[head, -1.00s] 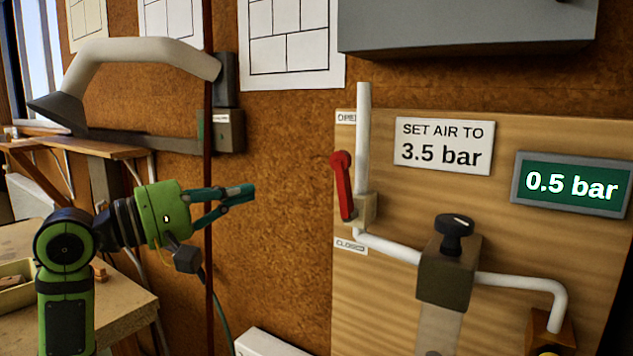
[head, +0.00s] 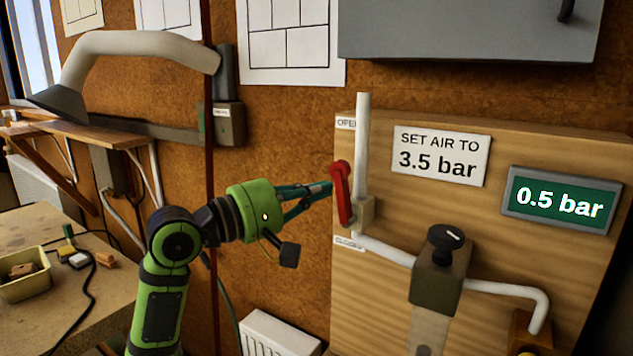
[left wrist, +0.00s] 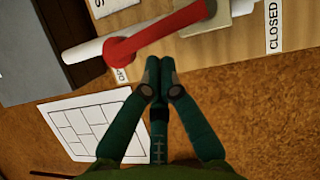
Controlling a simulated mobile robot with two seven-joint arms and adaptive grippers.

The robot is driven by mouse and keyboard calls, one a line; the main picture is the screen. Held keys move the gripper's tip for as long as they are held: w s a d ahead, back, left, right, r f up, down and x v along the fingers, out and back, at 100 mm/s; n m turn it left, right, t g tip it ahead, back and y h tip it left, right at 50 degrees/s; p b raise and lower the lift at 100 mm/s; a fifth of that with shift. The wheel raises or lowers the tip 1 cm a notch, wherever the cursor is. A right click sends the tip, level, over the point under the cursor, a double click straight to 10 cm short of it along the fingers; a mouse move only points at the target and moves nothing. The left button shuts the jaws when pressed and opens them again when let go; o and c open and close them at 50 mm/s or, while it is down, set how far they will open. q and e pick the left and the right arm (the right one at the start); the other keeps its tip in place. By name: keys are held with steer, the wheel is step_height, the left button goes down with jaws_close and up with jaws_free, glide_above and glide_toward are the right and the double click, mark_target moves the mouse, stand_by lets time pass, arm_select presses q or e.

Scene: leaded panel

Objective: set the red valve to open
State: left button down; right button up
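The red valve lever (head: 342,194) stands nearly upright on the board. Its rounded end is up, towards the OPEN label (head: 346,123); its lower end is by the valve body (head: 366,212). The CLOSED label (head: 349,243) is below. My left gripper (head: 329,187) is just left of the lever, with its fingertips together. In the left wrist view the fingertips (left wrist: 159,82) are just short of the lever (left wrist: 150,36), with nothing between them. I cannot tell whether they touch it. My right gripper is not in view.
The board carries a sign (head: 441,157) reading SET AIR TO 3.5 bar, a green display (head: 559,200) at 0.5 bar and a black knob (head: 446,240). A white pipe (head: 362,140) rises beside the lever. A bench (head: 40,325) with a tray (head: 25,285) is lower left.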

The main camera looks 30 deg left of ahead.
arm_select(q)
steer(key=shift+w+f, duration=0.1)
steer(key=shift+s+d+r+m+p, duration=0.25)
steer(key=shift+d+m+p, duration=0.2)
steer(key=shift+p, duration=0.35)
steer(key=shift+w, duration=0.1)
